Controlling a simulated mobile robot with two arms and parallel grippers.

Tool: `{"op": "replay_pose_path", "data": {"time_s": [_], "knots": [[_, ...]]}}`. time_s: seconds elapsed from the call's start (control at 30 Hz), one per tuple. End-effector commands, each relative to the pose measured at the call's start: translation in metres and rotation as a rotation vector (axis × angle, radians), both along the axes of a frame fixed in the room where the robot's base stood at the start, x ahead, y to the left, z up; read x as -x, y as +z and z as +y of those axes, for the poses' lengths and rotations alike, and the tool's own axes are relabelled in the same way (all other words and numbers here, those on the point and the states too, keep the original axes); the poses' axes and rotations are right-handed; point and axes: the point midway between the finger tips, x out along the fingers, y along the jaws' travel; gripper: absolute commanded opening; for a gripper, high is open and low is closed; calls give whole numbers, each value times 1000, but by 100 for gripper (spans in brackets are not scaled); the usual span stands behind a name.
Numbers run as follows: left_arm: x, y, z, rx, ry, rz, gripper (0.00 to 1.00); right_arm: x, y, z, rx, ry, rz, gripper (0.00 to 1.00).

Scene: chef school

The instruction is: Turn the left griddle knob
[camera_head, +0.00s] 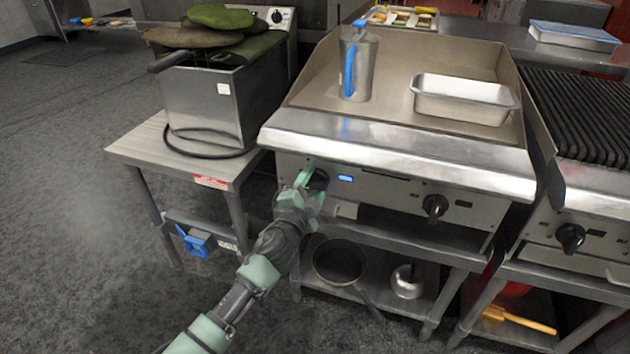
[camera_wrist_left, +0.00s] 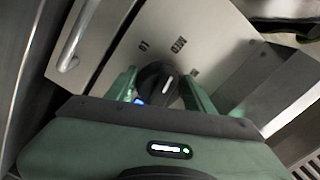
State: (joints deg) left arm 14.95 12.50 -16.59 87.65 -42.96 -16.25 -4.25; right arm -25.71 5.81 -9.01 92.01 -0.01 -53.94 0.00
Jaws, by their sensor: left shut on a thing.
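The griddle (camera_head: 395,150) stands in the middle of the head view, with a steel front panel. My left gripper (camera_head: 312,180) is at the left end of this panel, with its fingers around the left griddle knob (camera_head: 320,181). In the left wrist view the black left knob (camera_wrist_left: 158,84) with a white mark sits between the two green fingers, and the left gripper (camera_wrist_left: 160,92) is shut on it. A blue light (camera_head: 345,179) glows beside the knob. The right griddle knob (camera_head: 435,206) is black and untouched. My right gripper is not in view.
A steel jug with a blue handle (camera_head: 357,65) and a metal pan (camera_head: 464,98) stand on the griddle. A fryer (camera_head: 213,105) on a low table is at the left. A grill (camera_head: 585,105) is at the right. A pan (camera_head: 340,261) lies on the shelf below.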

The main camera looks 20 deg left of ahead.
Motion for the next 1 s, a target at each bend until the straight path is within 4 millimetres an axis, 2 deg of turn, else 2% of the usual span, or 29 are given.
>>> {"op": "replay_pose_path", "data": {"time_s": [0.63,0.67,0.7,1.0], "knots": [[0,-1,0,-50,-1,1,12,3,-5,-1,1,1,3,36],[0,-1,0,-49,-1,1,58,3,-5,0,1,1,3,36],[0,-1,0,-49,-1,1,61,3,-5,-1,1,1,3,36],[2,-1,0,-49,0,-1,61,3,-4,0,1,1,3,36]]}}
